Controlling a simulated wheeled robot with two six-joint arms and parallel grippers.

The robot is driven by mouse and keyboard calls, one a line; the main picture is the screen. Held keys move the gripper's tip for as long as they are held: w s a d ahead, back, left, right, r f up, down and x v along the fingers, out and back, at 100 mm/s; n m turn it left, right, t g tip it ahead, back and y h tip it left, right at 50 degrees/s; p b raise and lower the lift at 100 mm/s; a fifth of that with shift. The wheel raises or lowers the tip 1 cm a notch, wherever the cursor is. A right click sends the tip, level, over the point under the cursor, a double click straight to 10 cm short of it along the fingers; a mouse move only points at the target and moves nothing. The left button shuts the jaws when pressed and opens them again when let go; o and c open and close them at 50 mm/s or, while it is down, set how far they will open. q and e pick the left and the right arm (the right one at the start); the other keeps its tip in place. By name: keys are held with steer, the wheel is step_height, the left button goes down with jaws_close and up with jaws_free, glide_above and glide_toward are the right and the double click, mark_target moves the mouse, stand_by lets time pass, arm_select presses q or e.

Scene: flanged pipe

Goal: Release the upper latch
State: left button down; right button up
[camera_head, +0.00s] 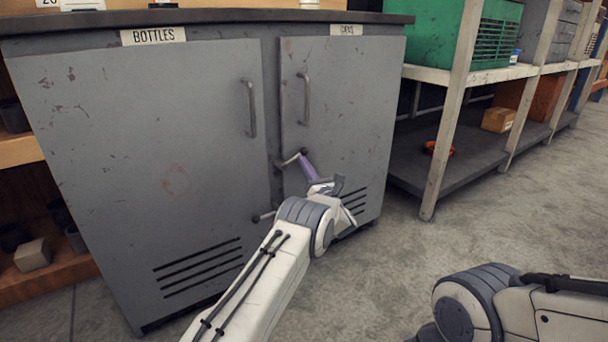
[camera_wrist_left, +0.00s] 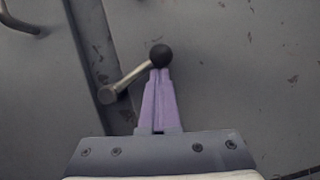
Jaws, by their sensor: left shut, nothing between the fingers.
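The upper latch (camera_head: 290,159) is a short metal lever at the seam between the two grey cabinet doors. It slants up to the right, its end over the right door. In the left wrist view the upper latch (camera_wrist_left: 132,77) has a black ball knob (camera_wrist_left: 160,56) at its upper end and a round pivot at its lower left. My left gripper (camera_head: 304,160) has purple fingers, shut and empty. In the left wrist view its fingertips (camera_wrist_left: 159,72) are right at the knob's underside; contact is unclear. A lower latch (camera_head: 264,216) sits below on the seam, partly hidden by my arm.
The left door (camera_head: 150,130) and right door (camera_head: 345,110) look closed, each with a handle. A shelf rack with a green crate (camera_head: 490,45) stands to the right. The floor (camera_head: 385,275) in front is clear. My right arm shows at lower right.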

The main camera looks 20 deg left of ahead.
arm_select(q)
steer(key=shift+s+r, duration=0.1)
steer(key=shift+r, duration=1.35)
steer(key=shift+s+a+r+b, duration=0.15)
steer(key=shift+r+b, duration=0.1)
steer(key=shift+r, duration=0.15)
steer(key=shift+s+a+r+b, duration=0.1)
steer(key=shift+s+r+b, duration=0.05)
steer(key=shift+r+b, duration=0.15)
steer(key=shift+s+a+r+b, duration=0.35)
steer(key=shift+s+r+b, duration=0.1)
steer(key=shift+r+b, duration=0.15)
steer(key=shift+s+a+r+b, duration=0.35)
steer(key=shift+s+r+b, duration=0.1)
steer(key=shift+r, duration=0.25)
steer(key=shift+s+d, duration=0.2)
steer(key=f+p+v, duration=0.1)
steer(key=p+v, duration=0.3)
steer(key=v, duration=0.6)
steer(key=shift+a+f, duration=0.25)
steer(key=shift+f, duration=0.05)
